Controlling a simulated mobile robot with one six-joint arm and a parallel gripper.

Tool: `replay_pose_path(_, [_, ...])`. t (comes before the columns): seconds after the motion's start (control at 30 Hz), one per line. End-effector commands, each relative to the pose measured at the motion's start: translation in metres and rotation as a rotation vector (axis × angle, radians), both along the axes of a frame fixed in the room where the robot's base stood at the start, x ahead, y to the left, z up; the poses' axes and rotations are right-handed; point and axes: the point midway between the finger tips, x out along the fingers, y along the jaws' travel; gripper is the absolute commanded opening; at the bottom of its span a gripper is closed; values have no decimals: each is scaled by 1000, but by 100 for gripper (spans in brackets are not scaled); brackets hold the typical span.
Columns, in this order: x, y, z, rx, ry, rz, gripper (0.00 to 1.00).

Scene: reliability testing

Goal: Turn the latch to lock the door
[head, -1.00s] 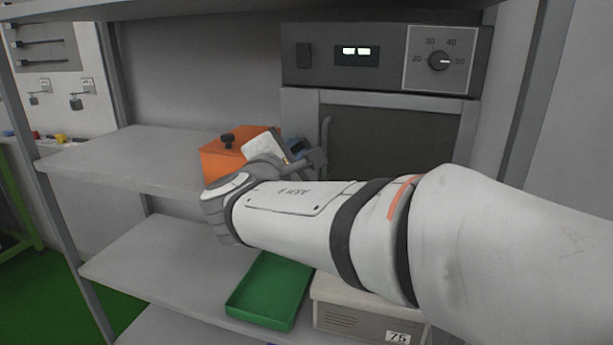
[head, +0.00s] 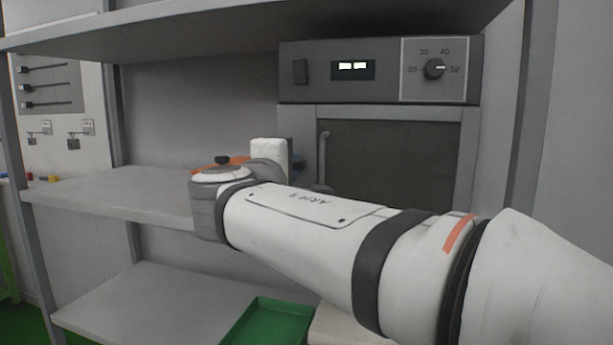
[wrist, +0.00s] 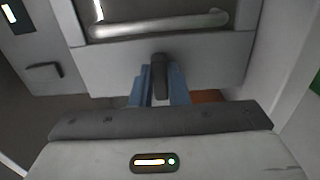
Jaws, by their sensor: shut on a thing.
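The oven door (head: 390,155) has a dark window in a grey frame and looks closed. Its bar handle (head: 322,158) runs upright along the left side. The handle lies across the top of the wrist view (wrist: 160,25). A small dark latch (wrist: 158,66) sits on the door frame's edge beyond the handle, lengthwise between my blue fingers. My gripper (wrist: 160,86) is shut on the latch, one finger on each side. In the head view my white wrist hides the latch and most of the gripper; only a bit of blue shows beside the door.
An orange box (head: 237,161) on the middle shelf (head: 120,186) is mostly hidden behind my wrist. A control panel with a display (head: 353,70) and a dial (head: 434,69) is above the door. A green tray (head: 268,325) lies on the lower shelf.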

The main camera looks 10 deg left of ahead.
Motion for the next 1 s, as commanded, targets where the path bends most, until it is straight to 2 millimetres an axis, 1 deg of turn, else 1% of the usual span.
replay_pose_path(0.43, [0, 0, -1, 9, 1, -1, 0])
replay_pose_path(0.47, [0, 0, -1, 9, 1, -1, 17])
replay_pose_path(0.7, [0, 0, -1, 8, 0, -1, 36])
replay_pose_path(0.9, [0, 0, 0, 8, 0, -1, 36])
replay_pose_path(1.0, [-4, 1, 1, 8, 0, 2, 36])
